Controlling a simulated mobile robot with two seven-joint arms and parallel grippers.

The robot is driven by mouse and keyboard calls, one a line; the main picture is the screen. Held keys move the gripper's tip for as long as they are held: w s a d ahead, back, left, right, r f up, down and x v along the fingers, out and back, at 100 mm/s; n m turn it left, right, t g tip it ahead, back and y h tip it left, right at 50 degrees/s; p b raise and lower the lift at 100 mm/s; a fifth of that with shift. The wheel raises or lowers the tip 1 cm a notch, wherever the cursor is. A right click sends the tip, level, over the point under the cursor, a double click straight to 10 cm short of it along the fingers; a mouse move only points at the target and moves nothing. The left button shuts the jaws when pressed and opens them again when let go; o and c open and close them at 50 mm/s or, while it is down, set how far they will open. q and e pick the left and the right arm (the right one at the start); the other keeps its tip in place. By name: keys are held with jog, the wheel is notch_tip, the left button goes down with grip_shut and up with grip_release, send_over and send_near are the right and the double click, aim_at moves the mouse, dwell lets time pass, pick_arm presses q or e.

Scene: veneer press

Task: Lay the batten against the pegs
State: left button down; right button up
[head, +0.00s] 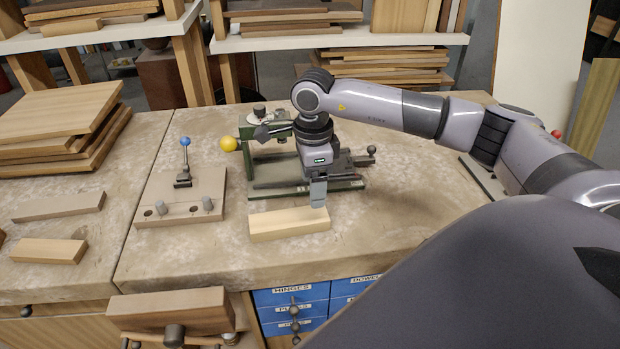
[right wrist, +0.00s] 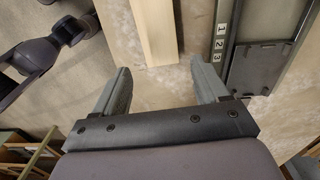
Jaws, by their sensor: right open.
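A pale wooden batten (head: 285,225) lies flat on the bench near its front edge. Two short grey pegs, a left one (head: 161,208) and a right one (head: 207,203), stand on a brown fixture board (head: 180,217) left of the batten. My right gripper (head: 318,194) points down at the batten's right end. In the right wrist view the right gripper (right wrist: 160,82) has its fingers wide apart with nothing between them. The batten (right wrist: 157,30) shows just beyond the fingertips, roughly in line with the gap. My left gripper is not in the head view.
A blue-knobbed toggle clamp (head: 184,165) stands on the fixture board. A green-framed press (head: 300,187) with a yellow knob stands behind the batten. Two loose strips (head: 58,206) (head: 48,251) and stacked boards (head: 60,110) lie left. Bare bench separates board and batten.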

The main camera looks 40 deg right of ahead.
aim_at(312, 214)
notch_tip(312, 214, down, 8)
jog(key=b, duration=0.5)
jog(key=shift+r, duration=0.15)
jog(key=c, duration=0.8)
jog(key=shift+r+p, duration=1.1)
jog(key=shift+r, duration=0.5)
notch_tip(312, 214, up, 7)
jog(key=p, duration=0.4)
jog(key=shift+p, duration=0.35)
jog(key=shift+f, duration=0.1)
